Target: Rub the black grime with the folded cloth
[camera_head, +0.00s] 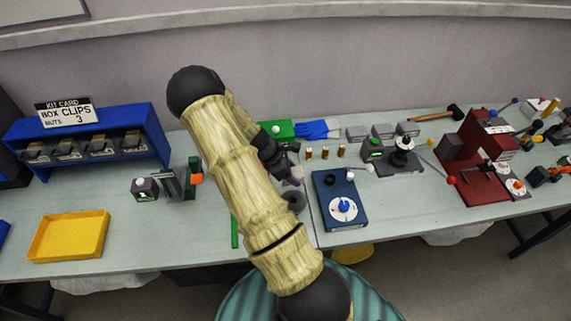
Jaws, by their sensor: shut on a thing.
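My gripper (284,172) is dark and small in the head view, beyond my pale wood-coloured arm, low over the middle of the bench. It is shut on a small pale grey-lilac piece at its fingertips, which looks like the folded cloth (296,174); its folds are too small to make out. A dark grey round thing (295,201) lies just below the gripper in the picture, partly hidden by my arm. I cannot pick out the black grime for sure. My arm hides part of the bench there, and I cannot tell whether the cloth touches anything.
Right of the gripper is a blue box with a dial (341,199). Behind are a green block (279,130) and small brass cylinders (325,153). A blue bin rack (90,118) and a yellow tray (69,236) stand left.

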